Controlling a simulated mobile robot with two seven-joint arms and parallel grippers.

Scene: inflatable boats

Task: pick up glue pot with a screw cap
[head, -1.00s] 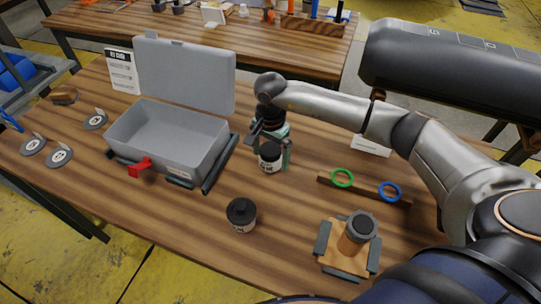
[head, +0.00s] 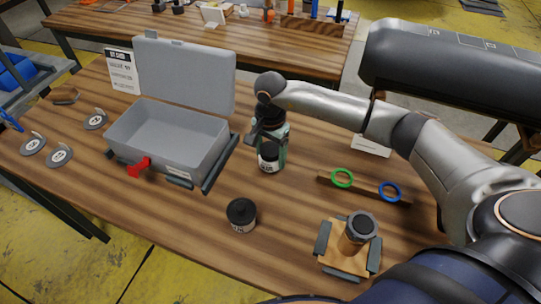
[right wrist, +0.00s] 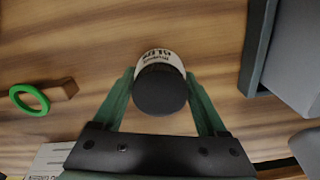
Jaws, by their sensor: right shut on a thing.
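A glue pot (head: 268,161) with a black cap and a white label is between the green fingers of my right gripper (head: 271,150), right of the grey case. In the right wrist view the pot's round black cap (right wrist: 160,91) and part of its lettered label show, with a finger of the right gripper (right wrist: 161,104) on each side. The right gripper is shut on this pot, which looks upright at table level. A second black-capped pot (head: 241,215) stands on the table nearer the front, apart from the gripper. My left gripper is not in view.
A wooden rail (head: 365,190) with a green and a blue ring lies to the right. A wooden clamp-like fixture (head: 345,255) is at front right. Bare tabletop lies between them.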

